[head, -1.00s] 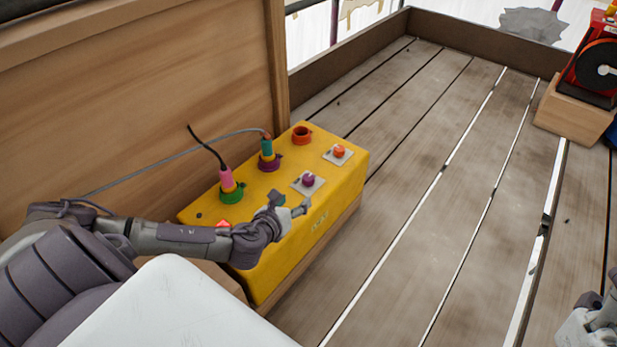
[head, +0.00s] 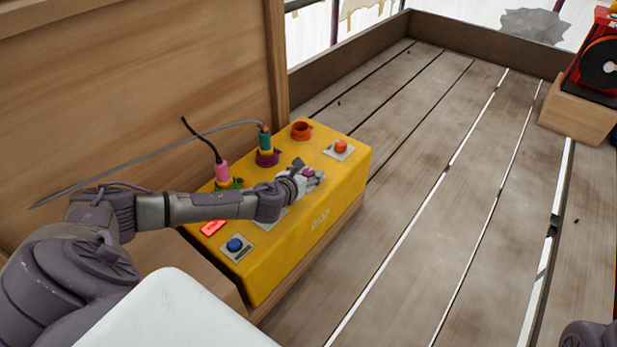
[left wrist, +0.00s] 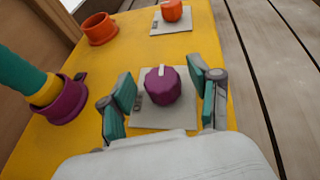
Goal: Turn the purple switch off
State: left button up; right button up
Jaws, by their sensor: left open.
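The yellow box (head: 345,178) sits beside the wooden wall. The purple switch (left wrist: 163,86) is a round knob with a white mark, on a light square plate (left wrist: 150,117) in the left wrist view. In the head view my left gripper (head: 317,176) covers most of it. In the left wrist view my left gripper (left wrist: 163,98) is open, with one finger on each side of the knob. A small gap shows between each finger and the knob. At the lower right of the head view, a part of my right arm shows, but not its fingers.
An orange knob (head: 340,147) and an empty orange socket (head: 301,130) lie beyond. A teal plug (head: 264,140) stands in a purple socket (head: 267,158), a pink plug (head: 222,173) in a green one. A blue knob (head: 235,244) and red light (head: 213,227) are nearer.

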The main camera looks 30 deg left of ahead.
pick_arm(q)
jog(key=shift+w+f, duration=0.2)
jog(key=shift+w, duration=0.3)
